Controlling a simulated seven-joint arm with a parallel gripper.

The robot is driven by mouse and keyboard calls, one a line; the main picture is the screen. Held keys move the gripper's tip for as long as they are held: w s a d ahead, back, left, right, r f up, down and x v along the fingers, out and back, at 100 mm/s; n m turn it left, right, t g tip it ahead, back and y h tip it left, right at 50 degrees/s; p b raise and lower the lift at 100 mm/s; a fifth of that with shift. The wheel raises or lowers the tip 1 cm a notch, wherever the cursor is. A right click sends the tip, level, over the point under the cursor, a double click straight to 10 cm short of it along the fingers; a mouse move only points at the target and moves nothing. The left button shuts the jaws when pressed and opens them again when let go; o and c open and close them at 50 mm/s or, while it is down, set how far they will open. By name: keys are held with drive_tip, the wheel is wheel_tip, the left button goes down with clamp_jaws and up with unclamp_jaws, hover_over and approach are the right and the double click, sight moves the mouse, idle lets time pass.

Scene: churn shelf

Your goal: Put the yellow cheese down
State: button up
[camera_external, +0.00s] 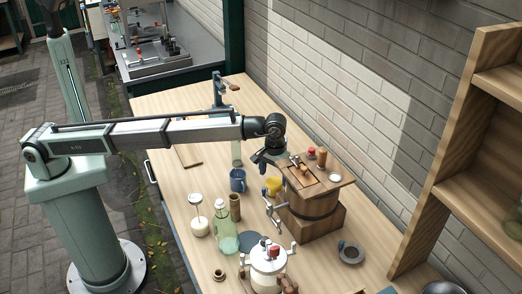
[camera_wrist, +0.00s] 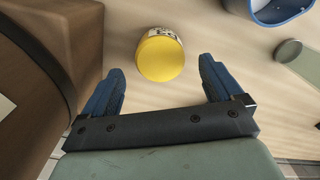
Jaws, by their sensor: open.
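The yellow cheese (camera_wrist: 160,58) sits on the wooden table top (camera_wrist: 215,25) in the wrist view, a round yellow piece with a pale, dark-marked band at its far side. In the external view the yellow cheese (camera_external: 273,185) shows beside the wooden churn, partly behind my gripper. My gripper (camera_wrist: 160,90) is open, its two blue fingers spread wide. The cheese is just beyond the fingertips, roughly centred between them, and nothing is held. In the external view my gripper (camera_external: 268,165) hangs close to the churn's left side.
The wooden churn (camera_external: 314,204) stands right beside my gripper, with small items on its lid. A blue mug (camera_external: 238,180) is left of the cheese. A glass bottle (camera_external: 226,232), a lidded jar (camera_external: 199,222) and a white crock (camera_external: 268,262) stand nearer the front. A shelf (camera_external: 462,150) rises at right.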

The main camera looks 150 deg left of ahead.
sight(274, 183)
wheel_tip(274, 183, up, 8)
idle(0.4)
drive_tip(key=shift+f, duration=0.1)
